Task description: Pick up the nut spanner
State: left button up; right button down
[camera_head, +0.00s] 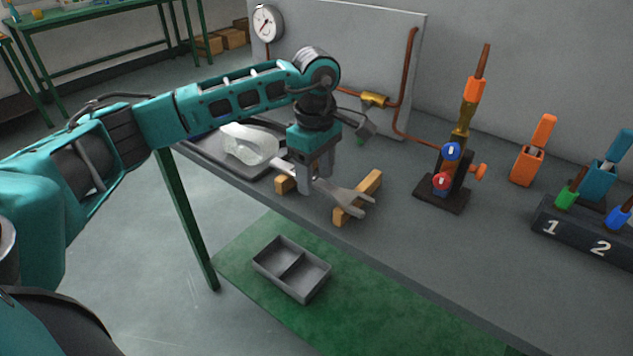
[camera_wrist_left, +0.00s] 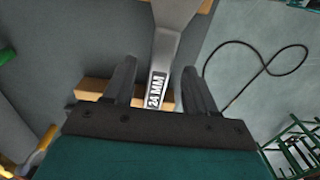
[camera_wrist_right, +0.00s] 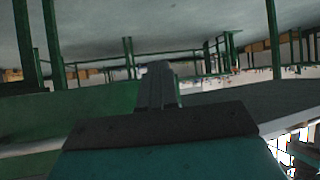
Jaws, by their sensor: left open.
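The nut spanner (camera_head: 345,196) is a grey metal tool lying across two wooden blocks on the bench, with its open jaw toward the right. In the left wrist view its shank (camera_wrist_left: 167,48) runs between my fingers and bears a "24 MM" label. My left gripper (camera_head: 316,187) points down over the spanner. It is open, with one finger on each side of the shank and gaps visible between. My right gripper (camera_wrist_right: 158,68) shows only in its own wrist view, with its fingers together and nothing seen between them.
Wooden blocks (camera_head: 371,183) support the spanner. A dark tray (camera_head: 203,152) with a clear item lies to the left. A grey two-part bin (camera_head: 291,269) is below the bench edge over a green mat. A burner stand (camera_head: 441,196) and numbered rack (camera_head: 578,226) stand right.

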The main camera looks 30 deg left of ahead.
pick_arm(q)
jog(key=shift+c, duration=0.4)
grip_shut()
jog(key=shift+r, duration=0.1)
